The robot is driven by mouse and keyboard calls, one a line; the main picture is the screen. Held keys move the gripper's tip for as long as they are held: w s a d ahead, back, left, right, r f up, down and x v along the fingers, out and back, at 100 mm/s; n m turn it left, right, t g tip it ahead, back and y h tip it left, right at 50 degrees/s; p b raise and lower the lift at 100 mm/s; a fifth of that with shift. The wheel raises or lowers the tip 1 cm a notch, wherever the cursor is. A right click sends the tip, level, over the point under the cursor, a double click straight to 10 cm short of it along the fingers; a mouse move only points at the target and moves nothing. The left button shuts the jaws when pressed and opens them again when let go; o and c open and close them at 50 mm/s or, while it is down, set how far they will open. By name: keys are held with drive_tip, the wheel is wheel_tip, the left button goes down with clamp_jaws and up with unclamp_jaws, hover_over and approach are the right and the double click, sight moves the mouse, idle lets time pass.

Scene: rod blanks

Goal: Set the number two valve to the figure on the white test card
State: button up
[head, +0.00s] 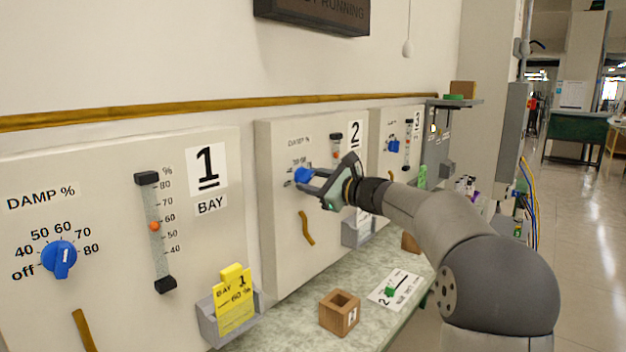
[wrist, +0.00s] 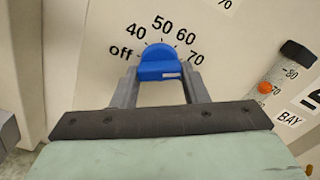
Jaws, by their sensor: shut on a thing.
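My gripper (head: 312,181) is at the number two panel (head: 280,215), shut on its blue valve knob (head: 302,175). In the wrist view the gripper (wrist: 159,80) has a finger on each side of the blue knob (wrist: 158,58). The dial reads off, 40, 50, 60 and 70; further marks are hidden. A pale mark is on the front of the knob, but I cannot tell which figure it points at. The orange float (wrist: 264,88) of the gauge is beside 70. A white card (head: 396,288) lies on the bench with a green piece on it; its small print is unreadable.
Panel one (head: 120,230) is at the left, with a yellow card (head: 234,305) in a holder. Panel three (head: 392,150) is beyond panel two. A wooden block with a hole (head: 340,312) stands on the bench. My arm hides part of the bench.

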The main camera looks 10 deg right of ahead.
drive_tip(key=o, duration=1)
drive_tip(key=b+v, duration=0.3)
drive_tip(key=v, duration=1.4)
drive_tip(key=shift+s+d, duration=0.15)
drive_tip(key=shift+s, duration=0.05)
drive_tip(key=s+a+f+n+g+h+p, duration=0.25)
drive_tip(key=s+a+f+n+g, duration=0.55)
drive_tip(key=s+a+f, duration=0.45)
drive_tip(key=s+f+n+g+h, duration=0.1)
drive_tip(key=s+f+n+h, duration=0.2)
drive_tip(key=s+f+n, duration=0.1)
drive_tip(key=s+f+n+g+h+p, duration=0.1)
drive_tip(key=s+f+n+g+h, duration=0.1)
drive_tip(key=s+f+n, duration=0.3)
drive_tip(key=s+f+n+g+h+p, duration=0.1)
drive_tip(key=s+f+n+g+h, duration=0.1)
drive_tip(key=s+f+n+h, duration=0.2)
drive_tip(key=shift+s+f+n, duration=0.25)
drive_tip(key=shift+s+f, duration=0.3)
drive_tip(key=shift+s, duration=0.6)
drive_tip(key=shift+s+f+n, duration=0.2)
drive_tip(key=shift+s+f, duration=0.35)
drive_tip(key=shift+s, duration=0.55)
drive_tip(key=shift+s+f+n, duration=0.25)
drive_tip(key=shift+s+f, duration=0.3)
drive_tip(key=shift+s, duration=0.6)
